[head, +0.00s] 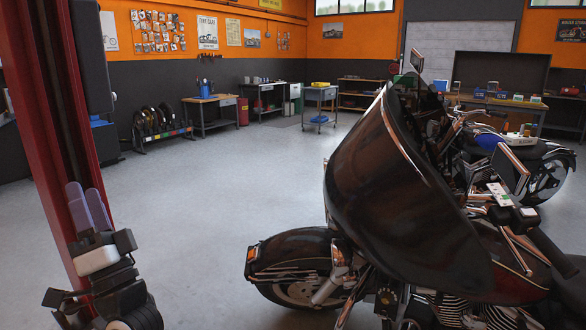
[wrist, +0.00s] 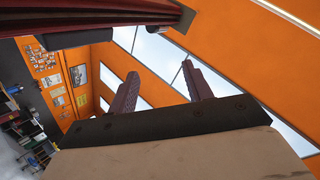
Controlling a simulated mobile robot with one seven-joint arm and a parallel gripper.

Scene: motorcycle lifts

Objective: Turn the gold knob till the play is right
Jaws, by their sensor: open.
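My gripper (head: 84,190) is at the lower left of the head view, fingers pointing up, beside a red post. In the wrist view my gripper (wrist: 160,72) has its two fingers apart with nothing between them. They point toward the orange wall and high windows. I cannot make out a gold knob in either view. A black motorcycle (head: 385,200) with a large dark fairing fills the right of the head view, well apart from my gripper.
A red post (head: 35,130) rises close to my arm at the left. A second motorcycle (head: 540,165) stands behind the first. Workbenches (head: 210,112), a cart (head: 320,95) and a tyre rack (head: 160,130) line the back. The grey floor (head: 210,210) in the middle is clear.

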